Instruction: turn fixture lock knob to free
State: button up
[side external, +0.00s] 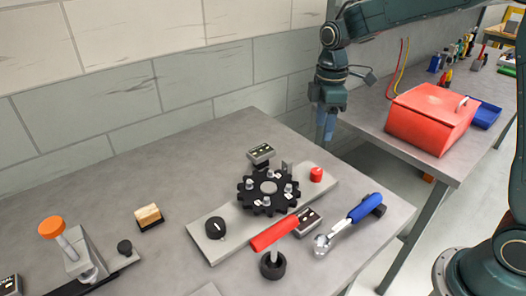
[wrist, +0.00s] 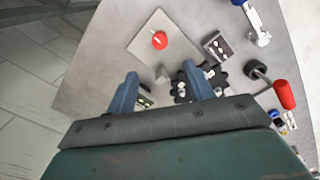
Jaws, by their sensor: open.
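The fixture is a flat grey plate (side external: 240,241) on the bench, also in the wrist view (wrist: 143,45). It carries a black toothed wheel (side external: 246,198) with small pegs; the wheel is partly behind a finger in the wrist view (wrist: 180,88). A round black knob (side external: 215,228) with a white mark sits at its near left end. A red knob (side external: 316,174) sits at its far right end, clear in the wrist view (wrist: 159,40). I cannot tell which knob is the lock. My gripper (side external: 327,128) is open and empty above the bench's far edge; its blue fingers (wrist: 162,92) are apart.
Small label blocks (side external: 261,153) stand near the wheel. An orange-knobbed lever (side external: 52,228) and a brush (side external: 148,216) are left. A red toolbox (side external: 422,120) is on another bench.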

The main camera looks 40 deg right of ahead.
aim_at(317, 171)
jog(key=shift+f, duration=0.15)
jog(key=shift+f, duration=6.8)
jog(key=c, duration=1)
